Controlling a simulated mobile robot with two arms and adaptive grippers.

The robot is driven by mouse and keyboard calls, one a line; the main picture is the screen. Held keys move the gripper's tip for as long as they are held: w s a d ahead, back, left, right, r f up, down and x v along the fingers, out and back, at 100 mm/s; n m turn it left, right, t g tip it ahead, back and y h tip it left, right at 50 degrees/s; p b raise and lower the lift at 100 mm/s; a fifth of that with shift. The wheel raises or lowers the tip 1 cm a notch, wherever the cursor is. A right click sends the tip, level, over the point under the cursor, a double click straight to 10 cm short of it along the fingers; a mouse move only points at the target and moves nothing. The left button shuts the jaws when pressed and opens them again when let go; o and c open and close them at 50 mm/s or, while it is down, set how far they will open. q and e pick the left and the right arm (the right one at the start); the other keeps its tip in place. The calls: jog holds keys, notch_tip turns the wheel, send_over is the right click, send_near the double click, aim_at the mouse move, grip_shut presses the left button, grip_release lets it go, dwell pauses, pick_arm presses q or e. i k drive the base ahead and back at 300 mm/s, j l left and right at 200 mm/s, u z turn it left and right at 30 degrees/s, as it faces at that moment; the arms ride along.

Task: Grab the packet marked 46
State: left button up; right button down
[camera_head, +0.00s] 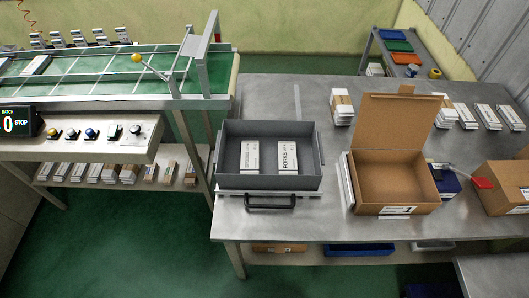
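Two white packets lie side by side in a dark grey tray (314,137) on the metal table. The right packet (288,157) carries dark print that seems to read FORKS. The left packet (249,157) also has print, too small to read surely. I cannot make out a 46 on any packet. Other white packets stand in a row (466,116) at the table's back right, and a bundle (342,108) stands behind the tray. Neither of my grippers is in view.
An open cardboard box (397,187) stands right of the tray, its lid up. A second carton (503,187) is at the right edge. A green conveyor (120,65) with a control panel (95,137) is at left. The table's front strip is clear.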

aim_at(250, 158)
jog(key=j+z, duration=0.3)
jog(key=z, duration=0.15)
jog(key=k+j+z, duration=0.15)
jog(key=z, duration=0.25)
jog(key=k+j, duration=0.05)
jog(key=j, duration=0.05)
